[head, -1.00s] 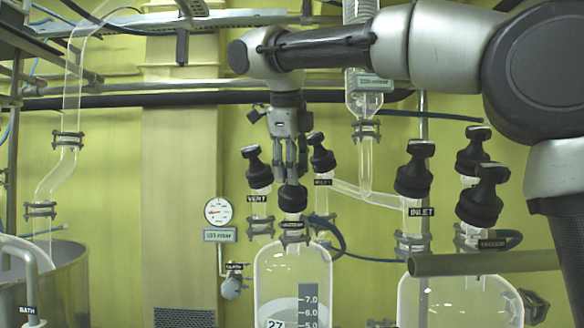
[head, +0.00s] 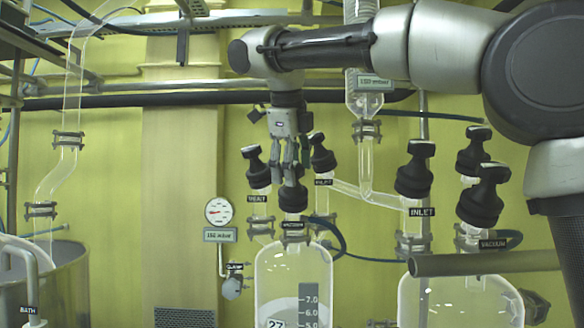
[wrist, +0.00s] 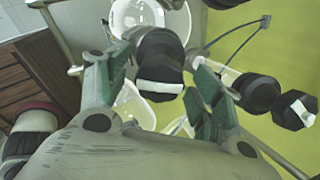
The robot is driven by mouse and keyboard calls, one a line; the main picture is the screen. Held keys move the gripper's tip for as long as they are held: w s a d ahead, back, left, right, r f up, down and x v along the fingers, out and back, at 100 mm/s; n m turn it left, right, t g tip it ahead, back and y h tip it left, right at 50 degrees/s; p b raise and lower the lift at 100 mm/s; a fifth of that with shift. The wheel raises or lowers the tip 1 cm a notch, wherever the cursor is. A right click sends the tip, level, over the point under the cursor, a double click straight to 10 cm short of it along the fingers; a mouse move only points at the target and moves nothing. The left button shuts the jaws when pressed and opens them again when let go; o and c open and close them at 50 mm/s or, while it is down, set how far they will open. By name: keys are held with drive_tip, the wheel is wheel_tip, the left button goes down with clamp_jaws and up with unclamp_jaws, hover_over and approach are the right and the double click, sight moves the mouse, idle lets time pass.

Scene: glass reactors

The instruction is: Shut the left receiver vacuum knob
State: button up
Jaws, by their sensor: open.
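The left receiver (head: 270,280) is a clear glass vessel with a level scale and a "27" mark. Its black vacuum knob (head: 292,198) stands at the front centre of its top, above a small dark label. My gripper (head: 290,174) points down just above this knob, its fingers near the knob's top. In the wrist view the knob (wrist: 160,55), with a white bar across its end, shows between the spread fingers of my gripper (wrist: 157,82). The fingers look apart from it there. The gripper is open and empty.
The black vent knob (head: 257,168) and another black knob (head: 321,153) stand close on either side of my gripper. The right receiver (head: 460,300) has several black knobs. A round gauge (head: 219,211) hangs on the wall to the left.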

drive_tip(key=v, duration=0.7)
drive_tip(key=shift+r, duration=0.25)
